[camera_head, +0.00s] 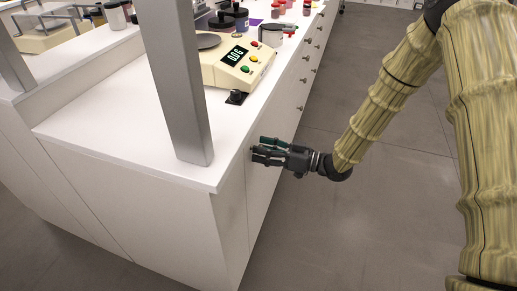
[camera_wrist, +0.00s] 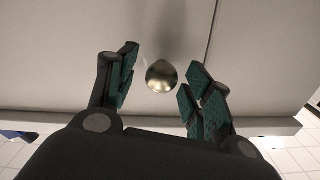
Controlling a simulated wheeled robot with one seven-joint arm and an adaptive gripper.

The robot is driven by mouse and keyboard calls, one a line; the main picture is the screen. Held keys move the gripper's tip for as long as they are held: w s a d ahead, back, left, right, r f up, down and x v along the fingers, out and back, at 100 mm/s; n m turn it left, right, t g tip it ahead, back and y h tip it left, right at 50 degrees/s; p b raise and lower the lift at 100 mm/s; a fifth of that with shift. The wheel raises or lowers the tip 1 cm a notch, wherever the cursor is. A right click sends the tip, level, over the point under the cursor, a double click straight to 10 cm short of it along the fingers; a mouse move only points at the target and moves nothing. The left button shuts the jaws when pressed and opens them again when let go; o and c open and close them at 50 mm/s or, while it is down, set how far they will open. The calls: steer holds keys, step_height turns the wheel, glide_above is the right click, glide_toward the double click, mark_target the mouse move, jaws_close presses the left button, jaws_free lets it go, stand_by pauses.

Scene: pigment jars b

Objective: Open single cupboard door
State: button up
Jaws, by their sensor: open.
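The cupboard door (camera_wrist: 130,20) is a pale, flat panel at the near end of the white counter's front. In the wrist view it carries a round brass-coloured knob (camera_wrist: 161,76), and a thin seam runs to the right of the knob. The door looks shut. My gripper (camera_head: 262,150) is at the counter front, just below the worktop edge. In the wrist view my gripper (camera_wrist: 160,88) is open, with one finger on each side of the knob. I see a gap between the knob and each finger. The head view hides the knob behind my gripper.
The white worktop (camera_head: 110,115) overhangs the cupboard front. A grey post (camera_head: 180,80) stands on it. A cream scale (camera_head: 235,65) and several jars (camera_head: 270,35) stand further back. Drawers with knobs (camera_head: 303,80) line the front beyond. The grey floor (camera_head: 330,230) is clear.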

steer(key=shift+w+a, duration=0.2)
steer(key=shift+a, duration=0.35)
jaws_close()
